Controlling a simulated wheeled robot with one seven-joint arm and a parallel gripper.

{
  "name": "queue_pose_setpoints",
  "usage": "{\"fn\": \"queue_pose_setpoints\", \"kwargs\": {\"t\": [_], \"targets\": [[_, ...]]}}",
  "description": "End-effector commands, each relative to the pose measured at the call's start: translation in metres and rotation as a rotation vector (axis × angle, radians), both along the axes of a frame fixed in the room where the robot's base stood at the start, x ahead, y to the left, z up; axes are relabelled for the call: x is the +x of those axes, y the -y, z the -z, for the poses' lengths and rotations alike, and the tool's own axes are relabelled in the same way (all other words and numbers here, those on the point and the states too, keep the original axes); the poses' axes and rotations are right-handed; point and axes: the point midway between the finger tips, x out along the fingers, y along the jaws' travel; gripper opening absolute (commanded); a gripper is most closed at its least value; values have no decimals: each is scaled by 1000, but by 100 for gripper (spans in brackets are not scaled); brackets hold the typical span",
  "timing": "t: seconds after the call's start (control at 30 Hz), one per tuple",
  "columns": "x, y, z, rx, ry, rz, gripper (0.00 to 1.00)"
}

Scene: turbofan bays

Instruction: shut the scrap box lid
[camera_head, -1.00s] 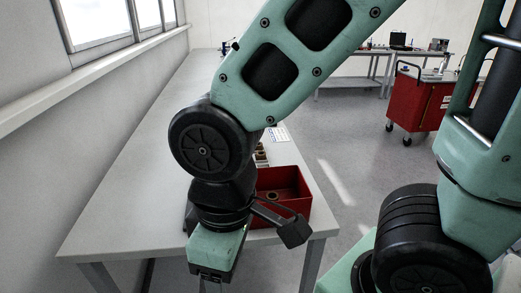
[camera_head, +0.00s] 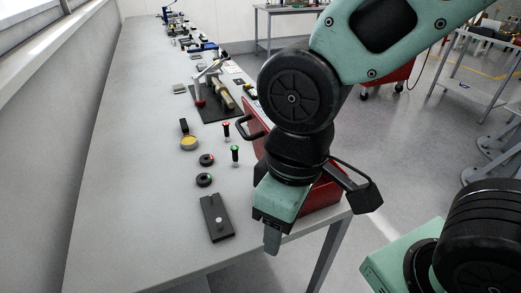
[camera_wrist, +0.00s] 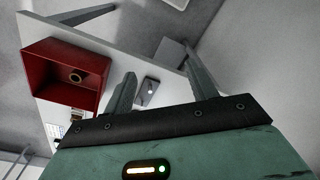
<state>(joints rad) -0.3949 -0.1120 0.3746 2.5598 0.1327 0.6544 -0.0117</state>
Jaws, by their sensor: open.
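The red scrap box (camera_head: 322,200) stands at the bench's right edge, mostly hidden behind my arm in the head view. In the wrist view the box (camera_wrist: 45,82) is open at the top, with a ring-shaped part (camera_wrist: 75,77) inside. A red panel with a black handle (camera_head: 247,128) shows left of my arm; it looks like the raised lid, but most of it is hidden. My gripper (camera_head: 272,242) is in front of the box, near the bench's front edge. In the wrist view its fingers (camera_wrist: 160,72) are apart with nothing held between them.
A dark flat block (camera_head: 216,218), black rings (camera_head: 205,170), red- and green-topped pins (camera_head: 235,155) and a yellow-topped tin (camera_head: 189,143) lie left of the box. A black mat with a fixture (camera_head: 215,100) is farther back. The bench's left side is clear.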

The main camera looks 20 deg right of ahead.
Motion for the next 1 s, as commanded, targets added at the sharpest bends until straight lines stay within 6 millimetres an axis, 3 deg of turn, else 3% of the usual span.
{"fn": "queue_pose_setpoints", "kwargs": {"t": [0.03,0.2,0.27,0.4,0.63,0.8,1.0], "targets": [[1,-1,-1,0,-2,3,42],[30,-21,-23,-11,-33,66,0],[51,-33,-36,-28,-52,115,0],[112,-57,-65,-113,-70,271,0],[201,-78,-98,-304,6,536,0],[234,-85,-114,-390,81,657,0],[242,-84,-113,-417,107,695,0]]}}
